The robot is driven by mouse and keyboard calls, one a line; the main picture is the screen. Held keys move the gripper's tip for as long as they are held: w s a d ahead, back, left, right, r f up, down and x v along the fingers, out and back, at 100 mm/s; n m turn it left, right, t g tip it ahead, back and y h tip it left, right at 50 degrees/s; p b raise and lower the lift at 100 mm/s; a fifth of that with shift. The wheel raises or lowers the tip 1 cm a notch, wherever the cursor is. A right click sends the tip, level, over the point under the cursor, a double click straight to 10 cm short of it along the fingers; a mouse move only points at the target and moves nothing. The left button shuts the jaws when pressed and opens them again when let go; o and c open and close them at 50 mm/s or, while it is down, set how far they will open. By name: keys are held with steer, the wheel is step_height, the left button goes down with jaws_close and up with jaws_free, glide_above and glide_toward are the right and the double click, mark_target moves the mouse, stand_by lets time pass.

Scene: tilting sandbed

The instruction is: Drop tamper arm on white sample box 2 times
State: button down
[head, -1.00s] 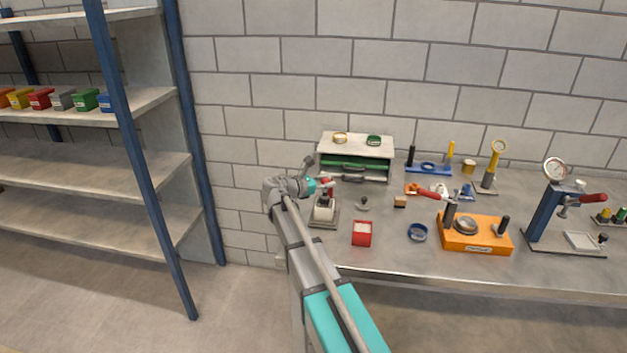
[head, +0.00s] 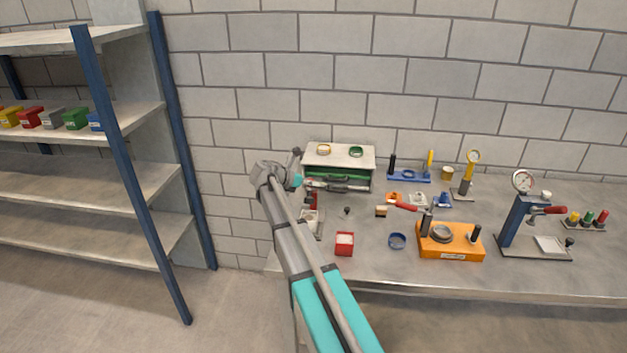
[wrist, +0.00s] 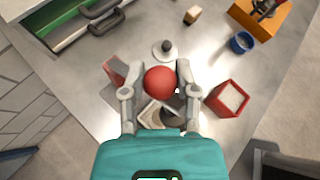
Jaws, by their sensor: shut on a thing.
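In the wrist view, my gripper (wrist: 160,85) is shut on the round red knob (wrist: 160,82) of the tamper arm. The knob hides most of the arm behind it. The tamper's red post (wrist: 114,69) stands to the left of the fingers. The white sample box (wrist: 153,117) shows below the knob, partly covered by my fingers and a dark round part. In the head view, my gripper (head: 294,180) is above the tamper, near the red post (head: 313,199).
A red box (head: 344,244) with pale contents stands right of the tamper. A small knobbed disc (wrist: 165,49) lies beyond the knob. A drawer unit with a green front (head: 340,172) stands behind. An orange device (head: 451,245) and blue ring (head: 397,241) are farther right.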

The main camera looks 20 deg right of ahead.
steer(key=w+r+p, duration=0.1)
steer(key=p, duration=0.1)
steer(key=w+d+r+n+g+y+p, duration=0.1)
steer(key=shift+w+d+r+g+y+p, duration=0.1)
steer(key=shift+w+r+g+y+p, duration=0.1)
steer(key=shift+g+y+p, duration=0.15)
steer(key=shift+w+d+r+n+g+y+p, duration=0.25)
steer(key=shift+w+d+n+g+y+p, duration=0.15)
steer(key=shift+w+p, duration=0.3)
steer(key=shift+w+d+r, duration=0.1)
steer(key=shift+w+d, duration=0.4)
steer(key=shift+w, duration=0.25)
steer(key=shift+w+d+f, duration=0.1)
steer(key=shift+w+d, duration=0.45)
steer(key=shift+w, duration=0.25)
steer(key=shift+w+d+r, duration=0.1)
steer(key=shift+w+d, duration=0.4)
steer(key=shift+w, duration=0.25)
steer(key=c, duration=0.7)
jaws_free()
steer(key=o, duration=0.3)
steer(key=shift+w+f, duration=0.15)
steer(key=shift+f, duration=0.05)
steer(key=shift+o, duration=0.2)
steer(key=shift+r, duration=0.1)
